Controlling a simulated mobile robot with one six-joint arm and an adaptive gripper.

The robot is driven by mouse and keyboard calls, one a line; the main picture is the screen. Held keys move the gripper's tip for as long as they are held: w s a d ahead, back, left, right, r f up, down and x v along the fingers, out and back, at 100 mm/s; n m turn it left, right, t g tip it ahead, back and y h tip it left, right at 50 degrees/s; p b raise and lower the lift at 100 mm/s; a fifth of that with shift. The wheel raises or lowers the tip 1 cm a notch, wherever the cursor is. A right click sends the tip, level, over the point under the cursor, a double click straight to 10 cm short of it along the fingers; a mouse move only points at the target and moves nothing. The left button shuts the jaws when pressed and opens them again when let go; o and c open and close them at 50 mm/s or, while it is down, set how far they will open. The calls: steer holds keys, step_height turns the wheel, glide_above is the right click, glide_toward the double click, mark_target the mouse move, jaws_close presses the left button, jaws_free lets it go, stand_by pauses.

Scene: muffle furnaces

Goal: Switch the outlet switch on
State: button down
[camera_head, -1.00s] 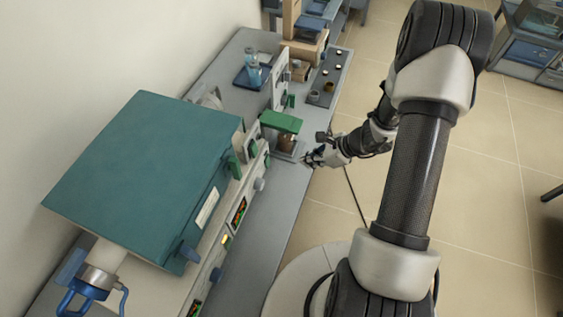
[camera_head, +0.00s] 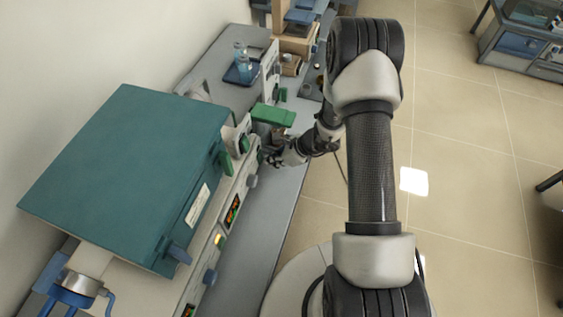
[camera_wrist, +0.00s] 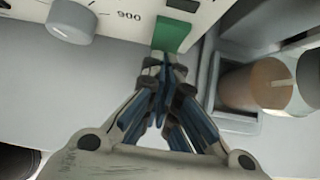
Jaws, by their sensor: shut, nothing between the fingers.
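A green rocker-like switch (camera_wrist: 172,35) sits low on the pale front panel in the wrist view, to the right of a grey dial knob (camera_wrist: 72,20) and the printed "900". I cannot tell its on or off position. My gripper (camera_wrist: 163,65) is shut and empty, its fingertips just below the switch and close to it; contact cannot be made out.
A green-topped holder (camera_head: 273,115) stands just beyond my gripper. The wrist view shows a grey tray (camera_wrist: 207,80) with a brown-and-white cylinder (camera_wrist: 255,85) close on the right. The grey bench (camera_head: 250,235) is clear along its front strip.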

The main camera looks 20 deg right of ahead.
steer(key=shift+a, duration=0.15)
steer(key=shift+w+a+f+b, duration=0.2)
steer(key=shift+f+b, duration=0.05)
steer(key=shift+b, duration=0.35)
steer(key=shift+r, duration=0.25)
steer(key=shift+r+p, duration=0.55)
steer(key=shift+r, duration=0.15)
